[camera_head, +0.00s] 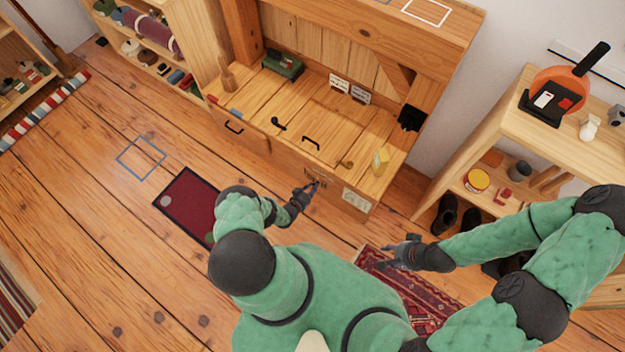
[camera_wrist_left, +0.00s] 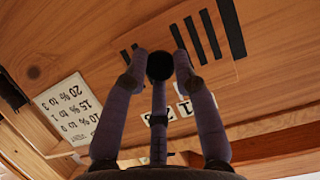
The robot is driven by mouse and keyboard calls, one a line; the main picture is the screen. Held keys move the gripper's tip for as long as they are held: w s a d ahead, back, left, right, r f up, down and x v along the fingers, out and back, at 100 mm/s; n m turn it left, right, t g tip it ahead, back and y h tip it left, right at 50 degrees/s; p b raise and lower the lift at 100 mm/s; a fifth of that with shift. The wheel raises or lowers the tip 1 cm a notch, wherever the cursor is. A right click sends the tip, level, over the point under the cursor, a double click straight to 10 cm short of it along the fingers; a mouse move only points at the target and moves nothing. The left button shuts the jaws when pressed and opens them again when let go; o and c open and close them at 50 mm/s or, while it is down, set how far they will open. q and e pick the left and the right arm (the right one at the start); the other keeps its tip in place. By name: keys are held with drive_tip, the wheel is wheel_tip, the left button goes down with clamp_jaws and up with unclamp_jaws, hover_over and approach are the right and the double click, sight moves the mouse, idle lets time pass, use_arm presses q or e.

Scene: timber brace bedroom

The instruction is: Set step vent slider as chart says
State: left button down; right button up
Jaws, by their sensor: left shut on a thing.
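The vent slider's round black knob (camera_wrist_left: 160,66) sits between the fingertips of my left gripper (camera_wrist_left: 160,78), which is shut on it. The slider is a wooden plate with several dark slots (camera_wrist_left: 208,38), on the front of the wooden step bench. White number labels (camera_wrist_left: 184,108) lie beside it, partly hidden by my fingers, so the slider's setting cannot be read. The head view shows my left gripper (camera_head: 309,190) at the bench front, and the chart (camera_head: 356,198). My right gripper (camera_head: 392,255) hangs over the rug, apart from the bench.
A shelf (camera_head: 480,135) with a pan stands right. A dark red mat (camera_head: 186,204) lies left; floor beyond it is open.

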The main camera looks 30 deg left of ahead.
use_arm(q)
drive_tip(key=shift+s+d+f, duration=0.2)
drive_tip(key=shift+d, duration=0.1)
drive_tip(key=c, duration=1)
unclamp_jaws()
drive_tip(key=shift+w+a, duration=0.1)
drive_tip(key=shift+r, duration=0.1)
drive_tip(key=v, duration=1.2)
drive_tip(key=shift+w, duration=0.1)
